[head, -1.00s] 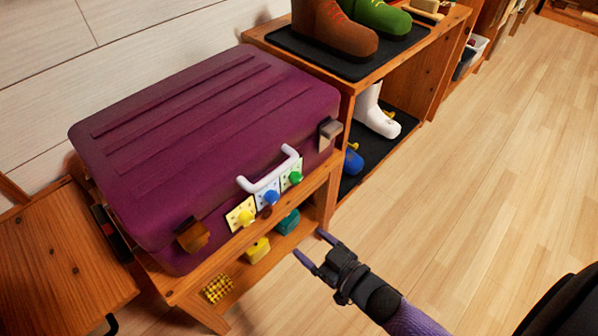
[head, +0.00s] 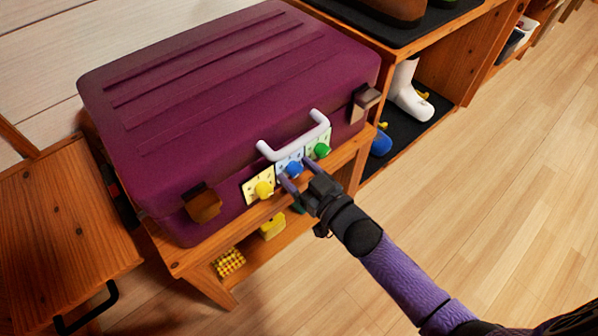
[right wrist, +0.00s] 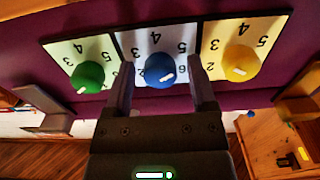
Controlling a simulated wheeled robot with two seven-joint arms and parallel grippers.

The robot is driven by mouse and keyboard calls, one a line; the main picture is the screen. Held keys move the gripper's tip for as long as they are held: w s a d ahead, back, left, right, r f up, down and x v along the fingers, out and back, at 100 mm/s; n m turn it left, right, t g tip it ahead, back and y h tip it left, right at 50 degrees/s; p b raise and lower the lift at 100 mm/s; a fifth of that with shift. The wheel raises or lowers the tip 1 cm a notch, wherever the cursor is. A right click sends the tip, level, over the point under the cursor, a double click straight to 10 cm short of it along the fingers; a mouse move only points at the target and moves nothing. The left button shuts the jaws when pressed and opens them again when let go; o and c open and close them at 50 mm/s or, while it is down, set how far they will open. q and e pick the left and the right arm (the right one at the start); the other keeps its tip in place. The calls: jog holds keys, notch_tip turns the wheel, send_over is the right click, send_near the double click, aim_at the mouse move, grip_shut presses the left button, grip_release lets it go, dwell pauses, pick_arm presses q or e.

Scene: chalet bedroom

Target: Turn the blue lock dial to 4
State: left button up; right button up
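The blue lock dial (head: 293,170) sits on a pale plate on the suitcase front, between a yellow dial (head: 264,189) and a green dial (head: 322,150). My right gripper (head: 299,175) is open at the blue dial. In the right wrist view the fingers of the right gripper (right wrist: 161,82) stand on both sides of the blue dial (right wrist: 158,69), with gaps visible. The blue dial's white mark points to the lower right there, near what looks like a 6; the exact number is hard to tell. My left gripper is not in view.
The purple suitcase (head: 220,95) lies on a wooden shelf unit (head: 205,262), its white handle (head: 296,138) just above the dials. A wooden cabinet (head: 65,235) stands at left. Shelves with boots (head: 410,90) are at upper right. The floor at right is clear.

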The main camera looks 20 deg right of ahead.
grip_shut()
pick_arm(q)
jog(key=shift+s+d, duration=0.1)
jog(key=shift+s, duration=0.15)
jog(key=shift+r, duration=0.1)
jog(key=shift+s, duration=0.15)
